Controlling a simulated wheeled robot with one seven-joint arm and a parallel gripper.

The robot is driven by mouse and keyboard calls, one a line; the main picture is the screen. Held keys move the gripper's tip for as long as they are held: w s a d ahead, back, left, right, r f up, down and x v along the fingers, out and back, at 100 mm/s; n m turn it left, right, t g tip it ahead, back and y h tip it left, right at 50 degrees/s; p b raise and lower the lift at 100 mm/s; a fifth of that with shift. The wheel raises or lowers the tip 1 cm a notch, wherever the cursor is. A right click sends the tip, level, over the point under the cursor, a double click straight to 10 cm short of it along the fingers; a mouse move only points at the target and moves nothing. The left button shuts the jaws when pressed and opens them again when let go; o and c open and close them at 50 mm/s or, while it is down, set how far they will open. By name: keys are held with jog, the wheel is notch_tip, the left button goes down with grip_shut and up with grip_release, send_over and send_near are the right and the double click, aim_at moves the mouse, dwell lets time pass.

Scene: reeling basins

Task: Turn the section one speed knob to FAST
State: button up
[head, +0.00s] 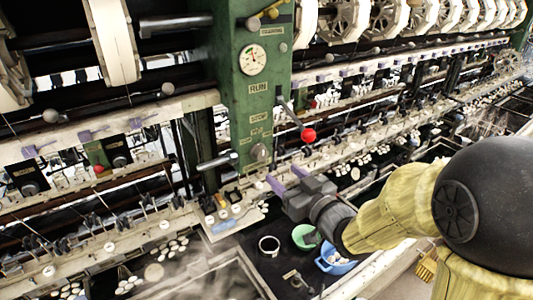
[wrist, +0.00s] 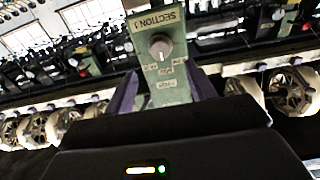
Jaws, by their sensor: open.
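The section one speed knob (wrist: 161,47) is a round grey knob with a pale pointer mark. It sits on a green panel (wrist: 172,95) lettered SECTION 1, with small labels too blurred to read surely. In the head view the knob (head: 260,152) is low on the green post (head: 228,75), under a STOP label. My gripper (head: 287,176) is open, its purple fingers just below and right of the knob there. In the wrist view my gripper (wrist: 163,77) has its fingers apart on either side of the panel, with the knob beyond them. Nothing is between the fingers.
A lever with a red ball (head: 308,135) sticks out right of the post. A grey cylinder (head: 217,161) juts out left of the knob. White cocoons are scattered along the troughs.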

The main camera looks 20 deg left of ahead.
aim_at(263, 157)
jog(key=p+x, duration=0.3)
jog(key=x, duration=0.4)
jog(key=shift+w+a+r, duration=0.1)
jog(key=shift+w+a, duration=0.15)
jog(key=shift+w, duration=0.05)
jog(key=shift+w+a+p, duration=0.35)
jog(key=shift+w+p, duration=0.05)
jog(key=shift+s, duration=0.1)
jog(key=c, duration=1)
